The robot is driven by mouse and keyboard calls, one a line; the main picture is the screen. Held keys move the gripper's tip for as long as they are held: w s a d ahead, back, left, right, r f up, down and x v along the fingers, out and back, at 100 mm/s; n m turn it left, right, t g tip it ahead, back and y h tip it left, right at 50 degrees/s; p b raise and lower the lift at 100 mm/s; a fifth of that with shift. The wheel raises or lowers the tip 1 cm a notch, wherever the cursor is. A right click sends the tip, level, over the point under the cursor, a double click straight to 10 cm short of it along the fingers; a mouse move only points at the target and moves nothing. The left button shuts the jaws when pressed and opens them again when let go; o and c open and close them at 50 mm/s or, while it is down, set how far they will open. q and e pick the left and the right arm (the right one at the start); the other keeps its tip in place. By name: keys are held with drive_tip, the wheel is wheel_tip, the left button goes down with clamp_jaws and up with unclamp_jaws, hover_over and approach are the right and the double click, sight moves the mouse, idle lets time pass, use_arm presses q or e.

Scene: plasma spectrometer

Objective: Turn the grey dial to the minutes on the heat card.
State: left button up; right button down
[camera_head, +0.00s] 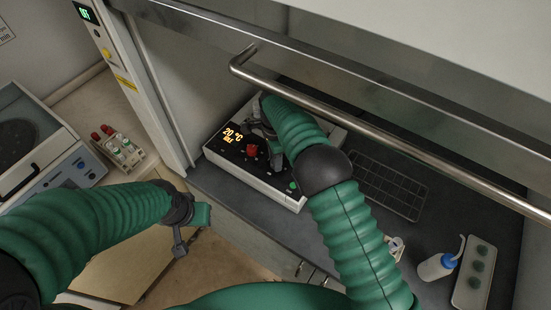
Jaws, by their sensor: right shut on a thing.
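The white hotplate unit (254,181) sits in the hood with a dark front panel. Its lit display (232,135) reads 20 °C with a smaller line under it. A red knob (252,150) is on the panel. My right gripper (272,147) reaches down to the panel just right of the red knob, shut on the grey dial, which the gripper and arm mostly hide. A paper card (6,30) is cut off at the top left edge; only "min" at its end can be made out. My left gripper (192,232) hangs open and empty before the hood, away from the hotplate.
A steel sash handle (390,135) crosses above my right arm. A small rack with red-capped items (120,150) and a white-blue instrument (60,165) stand at left.

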drive_tip(key=shift+w+a+r, duration=0.1)
drive_tip(key=shift+w+r, duration=0.1)
drive_tip(key=shift+r, duration=0.05)
drive_tip(key=c, duration=1.3)
unclamp_jaws()
drive_tip(key=shift+o, duration=1.4)
drive_tip(key=shift+f, duration=0.1)
drive_tip(key=shift+f, duration=0.1)
